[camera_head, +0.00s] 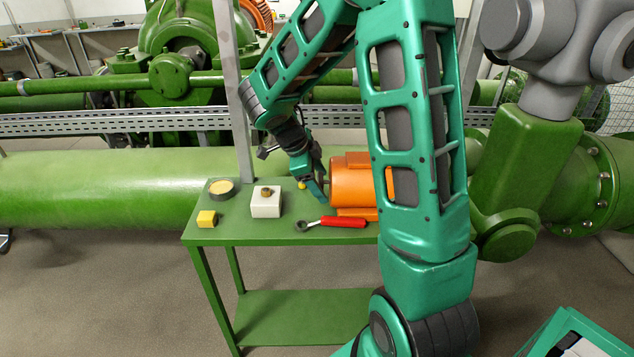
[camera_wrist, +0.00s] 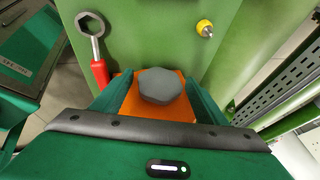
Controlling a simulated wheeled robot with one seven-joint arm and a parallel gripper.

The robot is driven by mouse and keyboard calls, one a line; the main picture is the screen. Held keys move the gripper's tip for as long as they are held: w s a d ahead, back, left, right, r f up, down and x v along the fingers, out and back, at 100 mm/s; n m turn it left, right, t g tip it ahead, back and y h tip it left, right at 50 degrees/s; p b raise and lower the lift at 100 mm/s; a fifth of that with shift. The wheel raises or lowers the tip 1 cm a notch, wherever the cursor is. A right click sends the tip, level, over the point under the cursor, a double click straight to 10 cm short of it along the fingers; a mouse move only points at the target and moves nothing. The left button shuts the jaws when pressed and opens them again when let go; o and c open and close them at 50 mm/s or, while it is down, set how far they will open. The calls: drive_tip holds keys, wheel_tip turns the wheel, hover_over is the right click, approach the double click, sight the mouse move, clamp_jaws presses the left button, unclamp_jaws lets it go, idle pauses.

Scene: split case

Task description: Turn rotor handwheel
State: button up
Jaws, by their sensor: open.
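The orange motor-like body (camera_head: 350,187) lies on the green table, partly behind my arm. In the wrist view a dark grey faceted knob (camera_wrist: 160,84), apparently the rotor handwheel, stands out in front of the orange body (camera_wrist: 150,112). My gripper (camera_head: 319,190) is at the left end of the orange body. In the wrist view my gripper (camera_wrist: 158,96) is open, with one green finger on each side of the knob. I cannot tell whether the fingers touch it. The knob is not clear in the head view.
A red-handled wrench (camera_head: 343,222) lies at the table's front. A white box (camera_head: 266,207), a yellow cube (camera_head: 207,219) and a round tin (camera_head: 221,187) stand to the left. A small yellow knob (camera_wrist: 205,28) is near my gripper. A grey post (camera_head: 236,110) rises behind the table.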

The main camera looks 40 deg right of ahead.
drive_tip(key=c, duration=1.1)
drive_tip(key=shift+o, duration=0.2)
drive_tip(key=shift+w+g, duration=0.1)
drive_tip(key=shift+g, duration=0.2)
drive_tip(key=g+y, duration=0.2)
drive_tip(key=g, duration=0.1)
drive_tip(key=shift+w+d+n, duration=0.1)
drive_tip(key=shift+w+n, duration=0.1)
drive_tip(key=shift+n, duration=0.2)
drive_tip(key=n+g+y, duration=0.1)
drive_tip(key=g+y, duration=0.2)
drive_tip(key=g, duration=0.1)
drive_tip(key=shift+w+d, duration=0.1)
drive_tip(key=shift+g, duration=0.4)
drive_tip(key=o, duration=1.1)
drive_tip(key=shift+c, duration=0.2)
